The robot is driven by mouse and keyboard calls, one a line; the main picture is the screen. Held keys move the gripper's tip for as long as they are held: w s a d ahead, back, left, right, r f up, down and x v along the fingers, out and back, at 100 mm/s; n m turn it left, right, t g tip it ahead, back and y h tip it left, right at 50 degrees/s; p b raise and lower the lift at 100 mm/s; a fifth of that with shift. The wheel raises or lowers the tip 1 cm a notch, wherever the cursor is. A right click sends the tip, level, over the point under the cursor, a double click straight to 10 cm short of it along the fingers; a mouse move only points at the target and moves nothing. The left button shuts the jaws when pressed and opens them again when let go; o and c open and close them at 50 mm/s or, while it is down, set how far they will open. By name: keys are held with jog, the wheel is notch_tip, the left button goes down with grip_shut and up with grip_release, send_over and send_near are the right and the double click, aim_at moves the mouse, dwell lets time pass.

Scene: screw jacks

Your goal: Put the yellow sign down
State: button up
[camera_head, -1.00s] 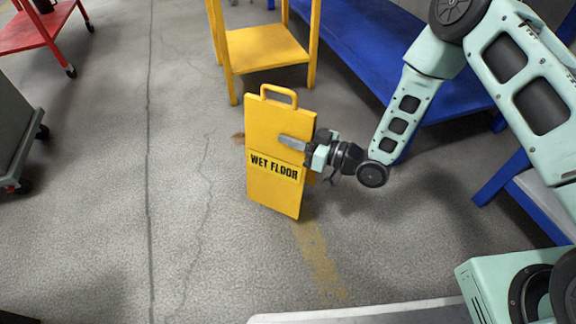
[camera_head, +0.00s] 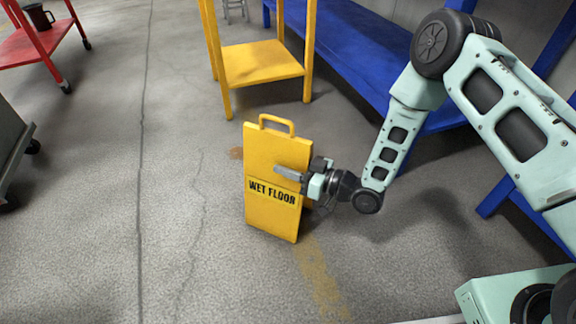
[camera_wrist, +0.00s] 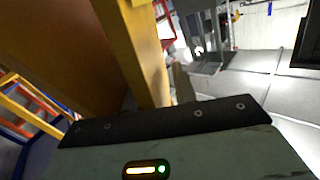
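The yellow sign (camera_head: 268,215), a hinged board with a top handle and the words "WET FLOOR", stands upright and slightly turned near the middle of the head view. My gripper (camera_head: 291,173) comes from the right and is shut on the sign's right edge, with one grey finger across the front face above the lettering. The other finger is hidden behind the board. In the wrist view the sign's yellow edge (camera_wrist: 143,55) runs down to the gripper, its shaded face to the left. I cannot tell whether the sign's bottom touches the floor.
A yellow cart (camera_head: 262,63) stands just behind the sign. A long blue bench (camera_head: 345,38) runs behind my arm at right. A red cart (camera_head: 38,46) is at far left, with a grey cabinet (camera_head: 10,140) below it. The concrete floor left of the sign is clear.

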jog(key=shift+r, duration=0.15)
jog(key=shift+d+r+p, duration=0.1)
jog(key=shift+d+p, duration=0.15)
jog(key=shift+p, duration=0.05)
jog(key=p+v, duration=0.5)
jog(key=v, duration=0.6)
jog(key=shift+s+d+p, duration=0.2)
jog(key=shift+p, duration=0.1)
